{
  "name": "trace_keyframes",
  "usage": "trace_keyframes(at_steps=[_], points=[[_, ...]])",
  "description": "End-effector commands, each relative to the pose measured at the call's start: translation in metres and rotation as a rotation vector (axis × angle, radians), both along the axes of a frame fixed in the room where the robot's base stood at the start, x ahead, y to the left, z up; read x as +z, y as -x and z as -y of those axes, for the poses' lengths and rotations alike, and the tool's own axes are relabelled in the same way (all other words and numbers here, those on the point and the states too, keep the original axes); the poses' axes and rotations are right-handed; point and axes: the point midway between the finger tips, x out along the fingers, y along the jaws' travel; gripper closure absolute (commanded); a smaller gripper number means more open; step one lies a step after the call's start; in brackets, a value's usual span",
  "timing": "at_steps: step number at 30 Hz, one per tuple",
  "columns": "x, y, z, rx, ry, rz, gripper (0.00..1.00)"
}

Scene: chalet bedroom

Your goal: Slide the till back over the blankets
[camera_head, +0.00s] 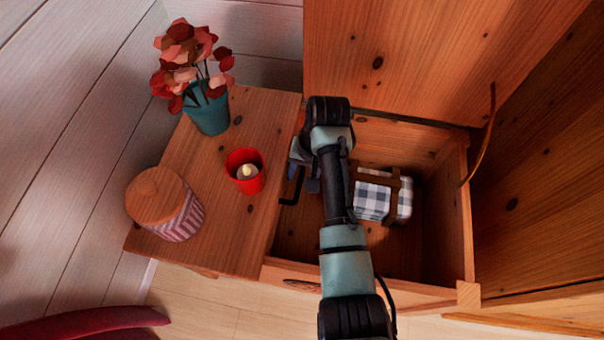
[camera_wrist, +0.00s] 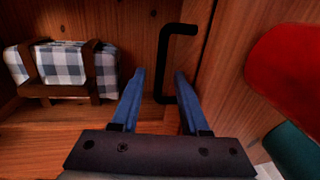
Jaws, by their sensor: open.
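A wooden top with a black bar handle (camera_head: 292,187) on its right side, seemingly the till (camera_head: 215,235), covers the left of the open wooden chest. The handle also shows in the wrist view (camera_wrist: 163,65), upright on a wooden face. My gripper (camera_head: 304,178) is open and empty beside the handle, partly hidden by my arm in the head view. In the wrist view, the handle's lower end appears between my blue fingertips (camera_wrist: 158,88); contact cannot be told. The checked blanket bundle (camera_head: 374,200) with brown straps lies uncovered in the chest, right of my arm; it also shows in the wrist view (camera_wrist: 72,65).
A teal vase of red flowers (camera_head: 207,112), a red cup with a candle (camera_head: 243,184) and a striped jar with a wooden lid (camera_head: 180,222) stand on the wooden top. The raised lid (camera_head: 420,55) rises behind. The chest's right interior is open around the blanket.

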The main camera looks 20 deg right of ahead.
Motion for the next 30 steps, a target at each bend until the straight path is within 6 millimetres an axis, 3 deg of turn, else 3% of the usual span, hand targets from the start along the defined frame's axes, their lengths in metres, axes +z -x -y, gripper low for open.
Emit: trace_keyframes(at_steps=[3, 11, 30], points=[[0.0005, -0.0001, 0.0000, 0.000, 0.000, 0.000, 0.55], [0.0006, -0.0002, 0.0001, 0.000, 0.001, 0.001, 1.00], [0.0007, -0.0002, 0.0001, 0.000, 0.001, 0.001, 1.00]])
